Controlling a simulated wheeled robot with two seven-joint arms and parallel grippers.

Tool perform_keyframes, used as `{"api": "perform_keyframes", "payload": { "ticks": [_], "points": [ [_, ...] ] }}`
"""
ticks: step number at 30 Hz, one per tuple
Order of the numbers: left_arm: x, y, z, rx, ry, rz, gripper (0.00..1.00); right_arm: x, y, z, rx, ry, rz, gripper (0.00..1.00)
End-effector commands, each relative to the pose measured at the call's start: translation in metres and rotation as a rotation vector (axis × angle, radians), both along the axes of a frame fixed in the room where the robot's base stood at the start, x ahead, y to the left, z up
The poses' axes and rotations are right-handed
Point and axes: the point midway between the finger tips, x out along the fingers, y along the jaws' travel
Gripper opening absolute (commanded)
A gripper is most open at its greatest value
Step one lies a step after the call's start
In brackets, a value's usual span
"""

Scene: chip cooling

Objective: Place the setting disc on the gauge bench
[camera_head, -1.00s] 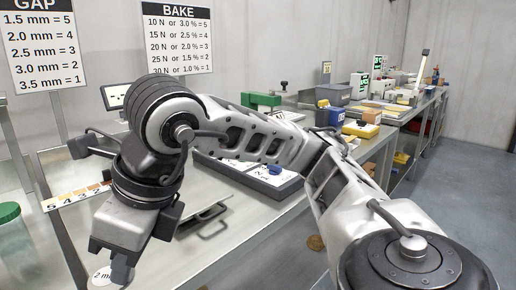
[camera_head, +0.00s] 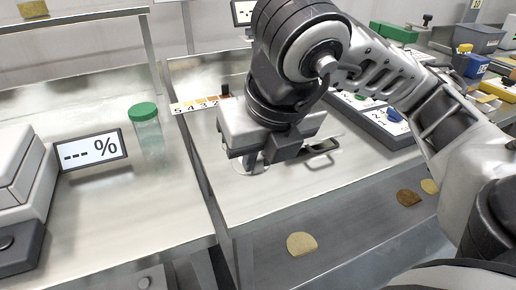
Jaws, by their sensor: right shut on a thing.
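My right gripper (camera_head: 257,160) points down, low over the middle metal bench (camera_head: 265,205). It is shut on a pale round disc (camera_head: 246,168), apparently the setting disc. Most of the disc is hidden by the fingers, and its label cannot be read. I cannot tell whether the disc touches the bench top. A numbered colour strip (camera_head: 192,105) lies at the bench's back left. No gauge bench label is readable. My left gripper is not in view.
A dark wire handle (camera_head: 322,146) is just right of the gripper. A percent display (camera_head: 91,150) and green-lidded jar (camera_head: 146,130) stand on the left bench. A panel with coloured lids (camera_head: 375,121) is at right. The bench front is clear; chips (camera_head: 301,243) lie below.

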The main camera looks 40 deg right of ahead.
Motion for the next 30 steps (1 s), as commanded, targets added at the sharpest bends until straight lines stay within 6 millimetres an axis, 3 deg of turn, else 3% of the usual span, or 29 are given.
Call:
{"api": "perform_keyframes", "payload": {
  "ticks": [1, 3, 7, 15, 23, 30],
  "points": [
    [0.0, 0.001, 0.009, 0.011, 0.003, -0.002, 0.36, 0.001, -0.003, 0.003, -0.002, 0.009, -0.004, 0.0],
    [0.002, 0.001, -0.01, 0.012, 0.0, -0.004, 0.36, 0.017, -0.012, -0.017, 0.001, 0.009, -0.011, 0.0],
    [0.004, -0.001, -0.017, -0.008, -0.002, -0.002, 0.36, 0.045, -0.029, -0.031, 0.0, 0.007, -0.009, 0.0],
    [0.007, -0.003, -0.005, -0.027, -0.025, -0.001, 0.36, 0.085, -0.054, -0.069, -0.004, 0.004, -0.005, 0.0],
    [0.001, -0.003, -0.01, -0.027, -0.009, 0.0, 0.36, 0.1, -0.061, -0.088, -0.003, 0.002, -0.003, 0.0],
    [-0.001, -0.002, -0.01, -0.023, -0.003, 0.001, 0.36, 0.103, -0.064, -0.119, -0.004, 0.001, -0.002, 0.0]
  ]
}}
